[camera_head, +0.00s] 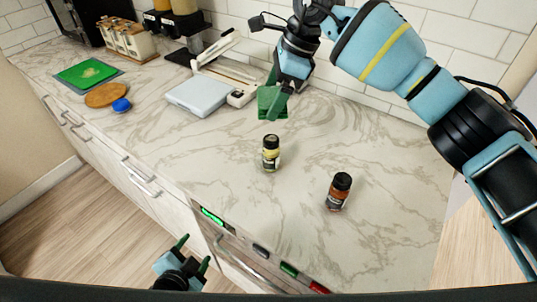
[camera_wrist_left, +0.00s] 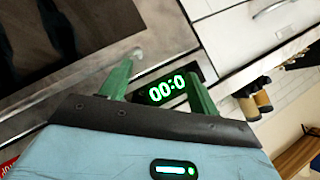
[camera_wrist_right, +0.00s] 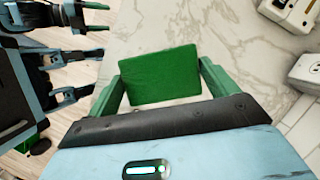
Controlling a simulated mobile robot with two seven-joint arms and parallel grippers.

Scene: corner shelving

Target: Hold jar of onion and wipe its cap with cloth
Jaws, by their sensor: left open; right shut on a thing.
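A jar with a black cap and pale yellow contents (camera_head: 271,158) stands upright on the counter. A second jar with a black cap and reddish-brown contents (camera_head: 338,194) stands to its right. The labels are too small to read, so I cannot tell for certain which is onion; the pale one looks likelier. My right gripper (camera_head: 277,98) is shut on a green cloth (camera_wrist_right: 160,75), above the counter behind the jars. My left gripper (camera_head: 194,252) is open and empty, low in front of the cabinet fronts, apart from both jars. It also shows in the left wrist view (camera_wrist_left: 164,65).
A white kitchen scale (camera_head: 199,96) lies on the counter behind and left of the jars. A green board (camera_head: 88,73), a round wooden board (camera_head: 107,95) and a blue lid-like item (camera_head: 121,105) lie further left. The marble counter (camera_head: 225,150) around the jars is clear.

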